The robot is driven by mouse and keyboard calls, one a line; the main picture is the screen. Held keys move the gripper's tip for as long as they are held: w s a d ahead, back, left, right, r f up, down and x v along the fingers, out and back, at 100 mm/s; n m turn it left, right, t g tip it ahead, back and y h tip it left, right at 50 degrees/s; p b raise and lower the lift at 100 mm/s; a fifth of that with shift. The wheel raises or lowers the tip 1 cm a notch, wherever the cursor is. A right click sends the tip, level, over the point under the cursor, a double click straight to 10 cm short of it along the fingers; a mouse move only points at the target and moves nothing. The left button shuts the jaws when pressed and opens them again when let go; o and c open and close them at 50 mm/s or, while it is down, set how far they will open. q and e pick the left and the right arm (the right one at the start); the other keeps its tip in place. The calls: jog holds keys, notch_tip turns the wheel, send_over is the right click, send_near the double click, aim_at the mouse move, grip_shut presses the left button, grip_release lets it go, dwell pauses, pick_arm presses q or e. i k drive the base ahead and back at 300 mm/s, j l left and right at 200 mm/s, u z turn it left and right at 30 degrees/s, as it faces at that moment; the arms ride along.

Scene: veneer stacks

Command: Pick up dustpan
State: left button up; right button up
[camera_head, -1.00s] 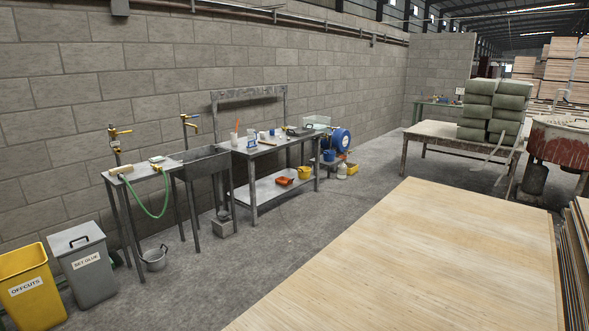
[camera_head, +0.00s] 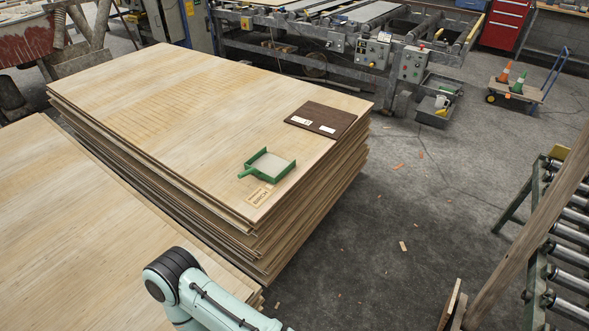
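A green dustpan (camera_head: 270,165) with a pale inner floor lies on top of a stack of veneer sheets (camera_head: 180,95), near the stack's right front corner. Its short handle points to the left. Part of one of my arms (camera_head: 190,285) shows at the bottom, in front of the stack and apart from the dustpan. Neither of my grippers is in view.
A dark brown board (camera_head: 320,119) with white labels lies behind the dustpan, and a birch tag (camera_head: 259,195) lies in front of it. Another veneer stack (camera_head: 70,240) stands at the left front. A roller conveyor (camera_head: 570,225) stands at the right; the floor between is mostly clear.

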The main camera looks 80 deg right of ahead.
aim_at(271, 168)
jog(key=z, duration=2.65)
jog(key=i+l, duration=0.65)
jog(key=l, duration=0.2)
jog(key=i+l+u, duration=0.1)
jog(key=u, duration=0.3)
jog(key=i+l+u, duration=0.1)
jog(key=u, duration=0.25)
jog(key=l+u, duration=0.4)
jog(key=i+j, duration=0.05)
jog(key=j, duration=0.05)
